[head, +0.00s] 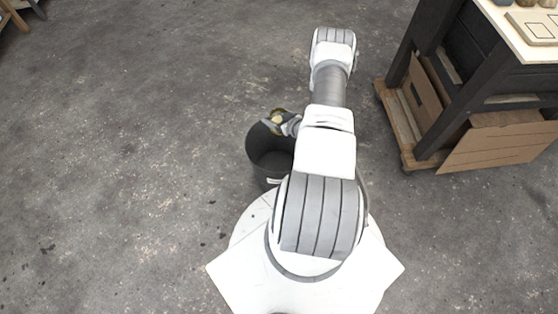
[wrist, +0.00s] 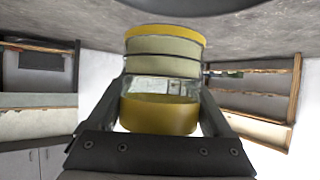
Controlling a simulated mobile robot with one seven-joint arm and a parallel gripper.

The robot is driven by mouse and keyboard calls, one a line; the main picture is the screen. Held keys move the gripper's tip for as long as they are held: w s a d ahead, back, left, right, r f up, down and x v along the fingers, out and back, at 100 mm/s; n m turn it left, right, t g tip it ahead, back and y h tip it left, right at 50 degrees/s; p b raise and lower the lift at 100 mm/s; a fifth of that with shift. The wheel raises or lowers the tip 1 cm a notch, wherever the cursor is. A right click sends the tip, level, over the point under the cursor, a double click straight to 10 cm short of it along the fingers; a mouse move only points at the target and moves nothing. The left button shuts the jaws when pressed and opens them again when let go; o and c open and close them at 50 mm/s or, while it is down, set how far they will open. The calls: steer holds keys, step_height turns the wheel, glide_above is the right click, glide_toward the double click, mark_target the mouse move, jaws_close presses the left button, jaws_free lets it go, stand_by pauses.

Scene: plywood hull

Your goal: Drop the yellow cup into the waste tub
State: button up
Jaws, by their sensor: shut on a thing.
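The yellow cup (wrist: 163,116) is between the two fingers of my gripper (wrist: 162,88) in the wrist view, with a paler band around its middle. My gripper is shut on it. In the head view the cup (head: 277,115) shows small, partly hidden by my gripper (head: 280,121). The waste tub (head: 256,150) is a round black bin on the floor, left of my arm. The cup and gripper appear over the tub's far rim in the head view; their height above it is hard to tell. My arm hides the tub's right side. A dark curved edge, probably the tub (wrist: 205,5), crosses the top of the wrist view.
A dark workbench (head: 460,75) with a pale top stands at the right. A cardboard sheet (head: 497,140) leans by its lower shelf. The grey concrete floor (head: 130,130) to the left is clear. Wooden legs show at the far upper left.

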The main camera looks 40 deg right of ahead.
steer(key=shift+f+b, duration=1.35)
steer(key=shift+f, duration=0.9)
steer(key=o, duration=1.2)
steer(key=p+v, duration=0.4)
steer(key=v, duration=1.3)
steer(key=shift+s, duration=0.2)
steer(key=shift+r, duration=0.1)
steer(key=shift+w+d, duration=0.1)
